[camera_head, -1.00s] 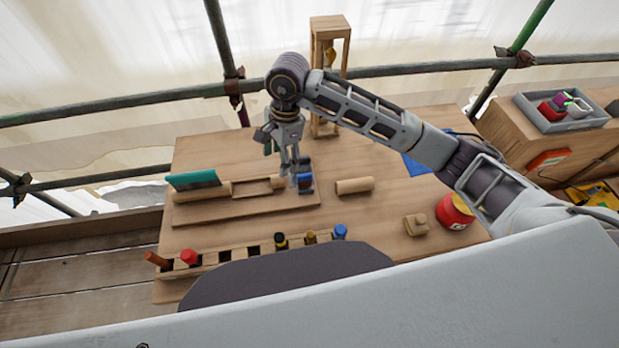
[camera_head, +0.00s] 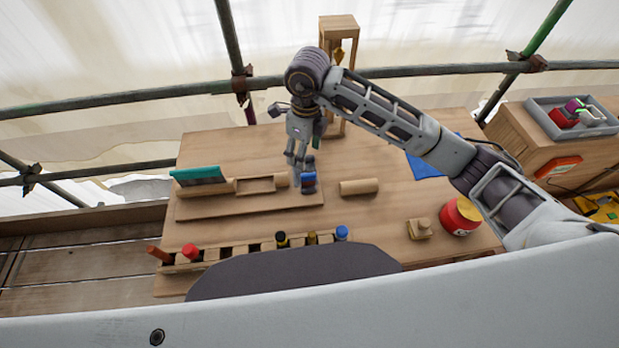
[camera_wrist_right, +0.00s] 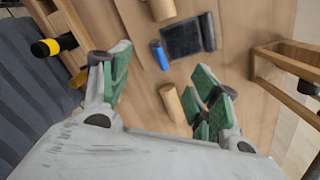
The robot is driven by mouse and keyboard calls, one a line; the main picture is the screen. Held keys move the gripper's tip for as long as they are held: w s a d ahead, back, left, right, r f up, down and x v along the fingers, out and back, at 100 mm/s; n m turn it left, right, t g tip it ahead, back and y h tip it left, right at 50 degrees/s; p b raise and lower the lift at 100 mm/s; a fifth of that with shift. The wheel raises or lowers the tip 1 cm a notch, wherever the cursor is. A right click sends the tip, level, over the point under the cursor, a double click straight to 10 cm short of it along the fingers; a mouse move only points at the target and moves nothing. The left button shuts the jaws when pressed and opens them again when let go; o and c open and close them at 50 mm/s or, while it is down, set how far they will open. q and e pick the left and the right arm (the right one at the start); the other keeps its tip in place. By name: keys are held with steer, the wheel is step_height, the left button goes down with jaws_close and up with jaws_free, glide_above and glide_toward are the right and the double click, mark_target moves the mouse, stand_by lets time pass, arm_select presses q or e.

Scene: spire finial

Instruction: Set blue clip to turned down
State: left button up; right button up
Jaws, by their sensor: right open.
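In the right wrist view I see a small blue cylinder (camera_wrist_right: 160,56) beside a dark flat plate (camera_wrist_right: 183,40). Whether the clip is up or down I cannot tell for sure. My left gripper is not in view.
A teal clip (camera_head: 198,175) sits at the rod's left. A loose wooden cylinder (camera_head: 359,187) lies right of the board (camera_head: 250,207). A rack (camera_head: 225,253) with several coloured-top tools lines the front.

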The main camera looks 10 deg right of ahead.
mark_target(308, 177)
steer(key=m, duration=0.7)
steer(key=d+m, duration=0.1)
steer(key=m, duration=0.2)
steer(key=shift+s+m+h, duration=0.1)
steer(key=shift+m+h, duration=0.2)
steer(key=shift+m, duration=0.1)
steer(key=shift+f, duration=0.1)
steer(key=shift+f+p, duration=1)
steer(key=shift+f, duration=5.85)
steer(key=c, duration=1.1)
steer(key=shift+c, duration=0.2)
